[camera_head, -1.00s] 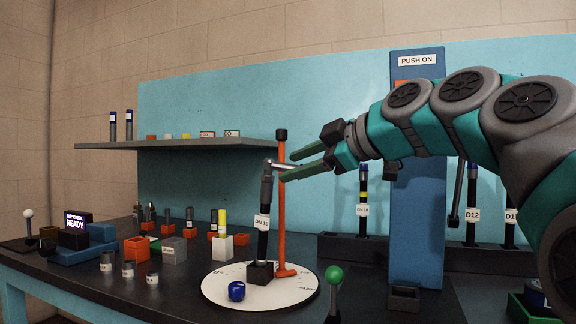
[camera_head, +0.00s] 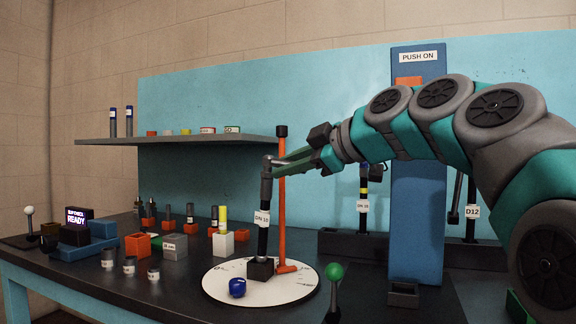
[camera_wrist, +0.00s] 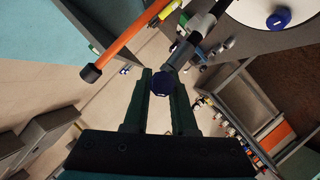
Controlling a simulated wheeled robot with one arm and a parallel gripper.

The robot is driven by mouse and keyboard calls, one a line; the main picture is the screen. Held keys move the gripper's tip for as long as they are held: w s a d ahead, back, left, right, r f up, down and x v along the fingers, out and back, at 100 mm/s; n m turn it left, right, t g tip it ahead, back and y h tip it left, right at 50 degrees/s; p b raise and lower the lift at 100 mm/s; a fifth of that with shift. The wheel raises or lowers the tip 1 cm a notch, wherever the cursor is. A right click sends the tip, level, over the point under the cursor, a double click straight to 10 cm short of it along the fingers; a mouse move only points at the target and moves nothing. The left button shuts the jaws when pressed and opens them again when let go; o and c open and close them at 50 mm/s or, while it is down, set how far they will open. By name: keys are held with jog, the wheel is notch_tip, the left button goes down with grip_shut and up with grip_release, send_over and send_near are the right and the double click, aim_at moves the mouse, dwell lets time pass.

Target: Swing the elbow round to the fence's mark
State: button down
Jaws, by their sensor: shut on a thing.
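The grey elbow (camera_head: 267,164) sits on top of the upright black hose labelled DN 10 (camera_head: 263,225). The hose stands in a dark block on the white round dial (camera_head: 223,287), which has marks round its rim. The orange fence (camera_head: 282,210) is an upright post with a black cap, just right of the hose. My gripper (camera_head: 280,166) is shut on the elbow's side arm, near the fence. In the wrist view a dark blue round end (camera_wrist: 163,84) shows between my gripper's fingers (camera_wrist: 161,92). Where the elbow points against the mark cannot be told.
A blue knob (camera_head: 237,288) lies on the dial's front. A green-topped lever (camera_head: 334,274) stands in front right. The blue PUSH ON column (camera_head: 417,220) stands right, below my arm. A shelf (camera_head: 180,142) and several small blocks are at left.

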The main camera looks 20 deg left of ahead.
jog(key=shift+w+a+r+n+g+y+b, duration=0.15)
jog(key=shift+r+n+g+y+b, duration=0.15)
jog(key=shift+b, duration=0.3)
jog(key=shift+w+n+g+b, duration=0.1)
jog(key=shift+n+g+b, duration=0.2)
jog(key=shift+b, duration=0.1)
jog(key=shift+f, duration=0.15)
jog(key=shift+w+n+g+p, duration=0.2)
jog(key=shift+n+g+p, duration=0.15)
jog(key=shift+n+g, duration=0.2)
jog(key=shift+n+g+p, duration=0.25)
jog(key=shift+g+p, duration=0.05)
jog(key=shift+g, duration=0.05)
jog(key=shift+w+f, duration=0.1)
jog(key=c, duration=0.8)
grip_release()
jog(key=shift+o, duration=0.2)
